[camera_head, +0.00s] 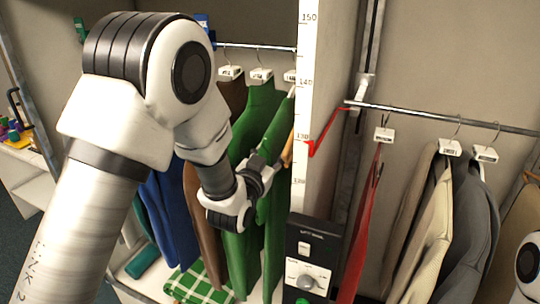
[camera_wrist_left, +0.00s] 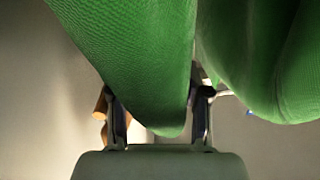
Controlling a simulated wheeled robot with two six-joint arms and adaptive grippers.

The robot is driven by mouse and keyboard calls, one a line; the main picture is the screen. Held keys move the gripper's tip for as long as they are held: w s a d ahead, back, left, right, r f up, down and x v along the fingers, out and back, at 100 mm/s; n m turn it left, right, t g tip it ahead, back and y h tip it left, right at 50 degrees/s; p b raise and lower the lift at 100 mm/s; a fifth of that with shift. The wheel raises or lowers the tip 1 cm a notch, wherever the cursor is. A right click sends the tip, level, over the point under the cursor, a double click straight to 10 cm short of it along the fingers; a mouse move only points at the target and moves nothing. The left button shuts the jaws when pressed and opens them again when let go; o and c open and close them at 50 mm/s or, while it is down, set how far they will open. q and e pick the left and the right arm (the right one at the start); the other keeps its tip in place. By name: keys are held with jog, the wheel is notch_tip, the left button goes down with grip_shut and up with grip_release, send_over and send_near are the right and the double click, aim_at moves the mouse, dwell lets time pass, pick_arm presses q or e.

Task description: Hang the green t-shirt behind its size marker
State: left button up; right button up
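Two green garments hang side by side on the left rail in the head view: one (camera_head: 262,110) in the middle and another (camera_head: 272,215) to its right, partly behind the white post. I cannot tell which is the t-shirt. My left gripper (camera_head: 268,172) is in front of them. In the left wrist view its two fingers (camera_wrist_left: 160,110) stand apart, with a green cloth edge (camera_wrist_left: 140,60) between them; a firm hold is not visible. A second green cloth (camera_wrist_left: 265,60) hangs to the right. White tags (camera_head: 230,73) sit at the hangers, their text too small to read. My right gripper is not in view.
A white post with a height scale (camera_head: 308,60) and a red pointer (camera_head: 322,137) divides the rails. A black control box (camera_head: 310,255) stands below it. The right rail (camera_head: 440,119) holds a red garment (camera_head: 362,230) and several beige and grey ones. Blue and brown garments hang left.

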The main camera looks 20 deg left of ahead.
pick_arm(q)
jog(key=o, duration=0.4)
jog(key=shift+w, duration=0.15)
jog(key=shift+o, duration=0.2)
jog(key=s, duration=0.8)
jog(key=s+a+f+n+g, duration=0.1)
jog(key=s+f+g, duration=0.35)
jog(key=f, duration=0.95)
jog(key=s+a+f+g, duration=0.1)
jog(key=s+f+g, duration=0.3)
jog(key=f, duration=1.1)
jog(key=s+f+g, duration=0.5)
jog(key=s+f, duration=0.1)
jog(key=s, duration=0.5)
jog(key=s+f+n+g+b, duration=0.1)
jog(key=s+f+g, duration=0.3)
jog(key=s+f, duration=0.3)
jog(key=s, duration=0.5)
jog(key=shift+s+f+n+g, duration=0.25)
jog(key=shift+f+n+g, duration=0.05)
jog(key=shift+g, duration=0.05)
